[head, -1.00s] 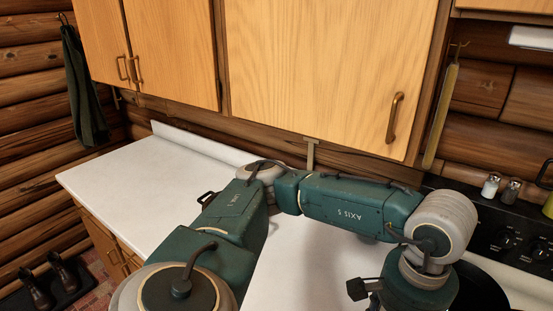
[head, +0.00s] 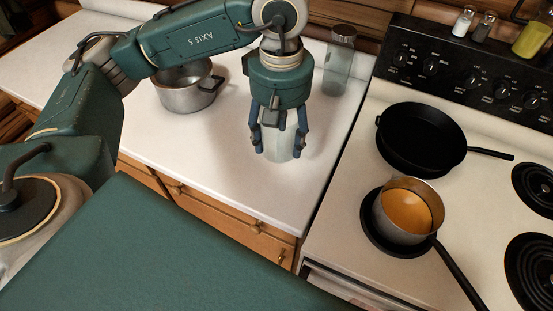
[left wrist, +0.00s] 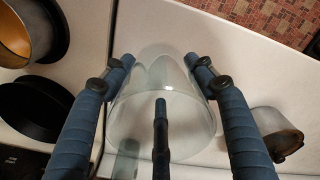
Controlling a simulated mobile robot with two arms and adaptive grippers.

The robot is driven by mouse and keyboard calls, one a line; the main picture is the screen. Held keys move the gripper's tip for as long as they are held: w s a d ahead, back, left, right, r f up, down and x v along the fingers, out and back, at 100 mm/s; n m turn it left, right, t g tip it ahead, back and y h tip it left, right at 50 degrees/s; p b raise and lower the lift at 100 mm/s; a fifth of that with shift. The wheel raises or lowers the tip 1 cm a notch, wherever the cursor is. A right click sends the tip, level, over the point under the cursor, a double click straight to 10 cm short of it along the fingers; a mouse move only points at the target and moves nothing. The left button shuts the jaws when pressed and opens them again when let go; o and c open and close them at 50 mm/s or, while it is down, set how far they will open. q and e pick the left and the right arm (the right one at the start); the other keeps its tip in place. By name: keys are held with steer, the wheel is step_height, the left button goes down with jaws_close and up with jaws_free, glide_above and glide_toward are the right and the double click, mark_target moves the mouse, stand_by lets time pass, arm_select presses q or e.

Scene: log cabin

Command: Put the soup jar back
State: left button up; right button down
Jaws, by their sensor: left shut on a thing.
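My left gripper (head: 281,128) points down over the white counter, left of the stove. Its blue fingers are closed around a clear glass jar (head: 280,152), which looks empty. In the left wrist view the jar (left wrist: 172,85) sits between the fingers (left wrist: 160,80), its round rim towards the camera. I cannot tell whether its base touches the counter. A second glass jar (head: 340,68) with a lid stands further back on the counter near the stove. A saucepan (head: 408,208) of orange soup sits on a front burner. My right gripper is not in view.
A metal pot (head: 188,88) stands on the counter (head: 215,160) left of the gripper. A black skillet (head: 420,138) is on the stove behind the saucepan. Salt and pepper shakers (head: 472,24) and a yellow-green container (head: 532,40) stand on the stove's back panel. The front counter is clear.

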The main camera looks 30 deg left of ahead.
arm_select(q)
steer(key=w+a+r+n+p, duration=0.15)
steer(key=w+r+n, duration=0.3)
steer(key=n, duration=0.85)
steer(key=f, duration=0.4)
steer(key=f+p, duration=0.1)
steer(key=f, duration=0.9)
steer(key=shift+s+a+f, duration=0.1)
steer(key=shift+s+a, duration=0.1)
steer(key=shift+a, duration=0.2)
step_height(320, 180, down, 4)
steer(key=shift+f+p, duration=0.1)
steer(key=shift+p, duration=0.75)
steer(key=shift+f, duration=0.25)
